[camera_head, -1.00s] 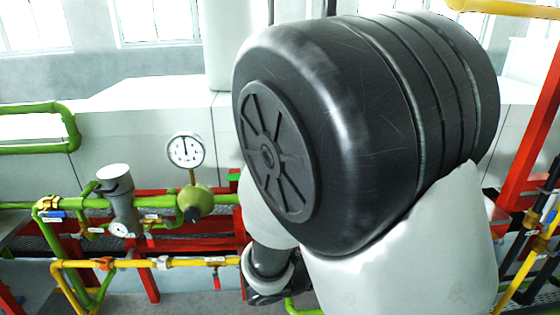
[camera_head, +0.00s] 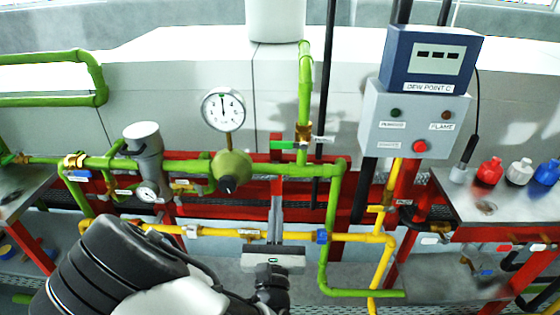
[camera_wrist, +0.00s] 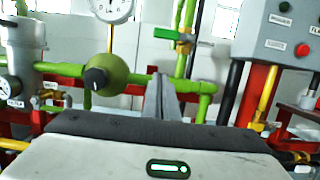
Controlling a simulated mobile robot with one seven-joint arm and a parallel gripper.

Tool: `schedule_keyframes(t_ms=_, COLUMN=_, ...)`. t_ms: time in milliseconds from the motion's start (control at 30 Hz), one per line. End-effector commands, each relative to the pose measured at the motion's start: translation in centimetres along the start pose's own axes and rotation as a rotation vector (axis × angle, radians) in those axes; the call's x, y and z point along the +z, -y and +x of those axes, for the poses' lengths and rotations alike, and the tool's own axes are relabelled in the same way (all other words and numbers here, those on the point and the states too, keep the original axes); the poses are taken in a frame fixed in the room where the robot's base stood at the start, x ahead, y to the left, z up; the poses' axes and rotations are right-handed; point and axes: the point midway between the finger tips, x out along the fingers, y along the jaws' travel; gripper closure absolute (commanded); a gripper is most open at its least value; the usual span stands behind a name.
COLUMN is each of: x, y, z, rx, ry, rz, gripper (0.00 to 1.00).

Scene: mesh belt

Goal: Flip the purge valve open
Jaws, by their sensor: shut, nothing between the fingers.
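My gripper (camera_head: 277,198) is in the lower middle of the head view, its fingers pointing up in front of the red frame and pipes. In the wrist view my gripper (camera_wrist: 163,80) has its grey fingers together, with nothing between them. A valve with a green handle (camera_head: 284,144) sits on the green riser, above and just right of the fingertips; the handle (camera_wrist: 166,34) also shows in the wrist view, apart from the fingers. A small tag beside it is too small to read. I cannot tell which valve is labelled purge.
A gauge (camera_head: 224,109), a green bulb (camera_head: 231,171) and a grey cylinder (camera_head: 146,150) stand left. The yellow pipe (camera_head: 350,237) carries a blue fitting (camera_head: 321,236). A grey control box (camera_head: 414,121) stands right, beside a bench with several bottles (camera_head: 519,172).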

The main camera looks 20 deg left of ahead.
Motion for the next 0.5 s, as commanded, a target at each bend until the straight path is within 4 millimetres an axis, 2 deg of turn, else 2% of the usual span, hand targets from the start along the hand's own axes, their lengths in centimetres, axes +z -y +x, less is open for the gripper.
schedule_keyframes(t_ms=167, x=0.0, y=0.1, z=0.3, rx=-0.003, ry=0.000, rz=0.001, gripper=1.00)
schedule_keyframes(t_ms=267, x=0.1, y=0.1, z=1.2, rx=-0.005, ry=0.002, rz=0.002, gripper=1.00)
schedule_keyframes(t_ms=500, x=0.1, y=0.2, z=5.9, rx=-0.006, ry=0.003, rz=0.001, gripper=1.00)
